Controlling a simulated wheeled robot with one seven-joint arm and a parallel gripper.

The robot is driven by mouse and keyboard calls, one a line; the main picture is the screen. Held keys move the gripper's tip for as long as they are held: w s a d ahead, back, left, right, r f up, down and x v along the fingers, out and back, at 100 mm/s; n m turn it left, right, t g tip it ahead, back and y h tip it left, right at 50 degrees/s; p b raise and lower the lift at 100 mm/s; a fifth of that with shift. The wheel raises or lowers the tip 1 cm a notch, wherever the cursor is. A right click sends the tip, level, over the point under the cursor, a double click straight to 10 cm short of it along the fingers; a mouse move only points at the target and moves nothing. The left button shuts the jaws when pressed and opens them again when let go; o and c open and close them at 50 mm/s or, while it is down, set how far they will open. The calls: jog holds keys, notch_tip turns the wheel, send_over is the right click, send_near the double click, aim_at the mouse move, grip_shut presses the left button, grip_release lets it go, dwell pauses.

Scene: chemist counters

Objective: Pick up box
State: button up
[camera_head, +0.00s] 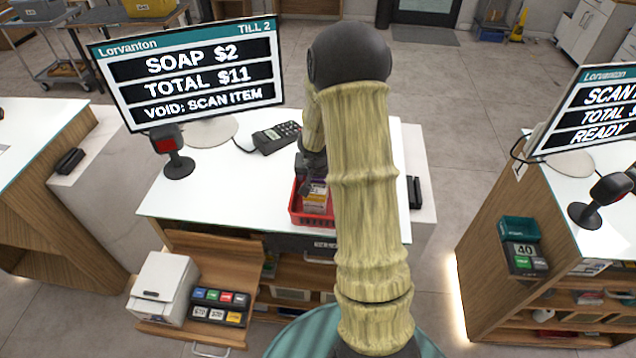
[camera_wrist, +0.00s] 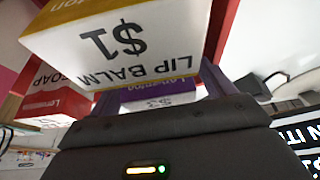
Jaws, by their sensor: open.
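In the wrist view a white and yellow lip balm box (camera_wrist: 125,45) marked $1 fills the top, very close to my gripper (camera_wrist: 160,87). A red soap box (camera_wrist: 50,105) lies to its left, and a purple-banded box (camera_wrist: 158,97) shows just behind the fingers. My gripper is open, its fingers spread below the lip balm box; I cannot tell if they touch it. In the head view my gripper (camera_head: 312,182) reaches down into a red basket (camera_head: 298,215) on the white counter. A yellowish box (camera_head: 315,203) shows inside; my arm hides the basket's right part.
A till screen (camera_head: 190,75), a scanner (camera_head: 173,155) and a card keypad (camera_head: 277,137) stand on the counter (camera_head: 200,190) left of the basket. Another counter stands at right.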

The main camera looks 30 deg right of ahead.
dwell(0.3)
jog(key=c, duration=1.1)
notch_tip(320, 180, up, 10)
jog(key=p, duration=0.2)
jog(key=shift+p, duration=0.3)
jog(key=shift+w+a+r, duration=0.1)
jog(key=shift+r, duration=0.1)
